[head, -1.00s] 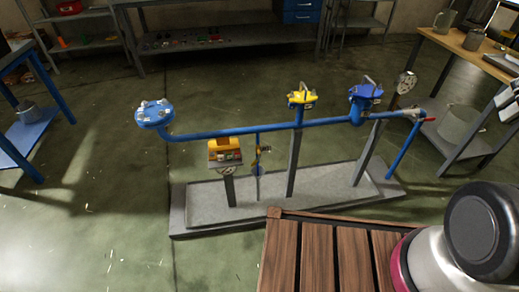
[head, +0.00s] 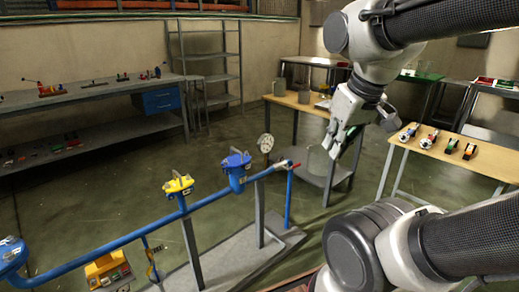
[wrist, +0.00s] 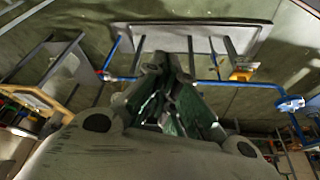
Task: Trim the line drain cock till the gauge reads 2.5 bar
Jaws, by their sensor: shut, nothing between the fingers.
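The blue pipe line (head: 130,238) runs across the lower left of the head view. At its right end is a small cock with a red handle (head: 294,166); I cannot tell whether this is the line drain cock. A round white-faced gauge (head: 265,143) stands beside that end; its reading is too small to make out. My gripper (head: 336,150) hangs to the right of the gauge and pipe end, shut and empty, touching neither. In the wrist view its fingers (wrist: 172,88) point toward the pipe (wrist: 205,80), and the gauge cannot be made out.
A yellow valve (head: 178,184) and a blue valve (head: 236,168) sit on the line, above a grey plinth (head: 240,262). A yellow box (head: 107,270) is below the pipe. A wooden-topped bench (head: 300,103) stands behind my gripper; another table (head: 455,150) is at right.

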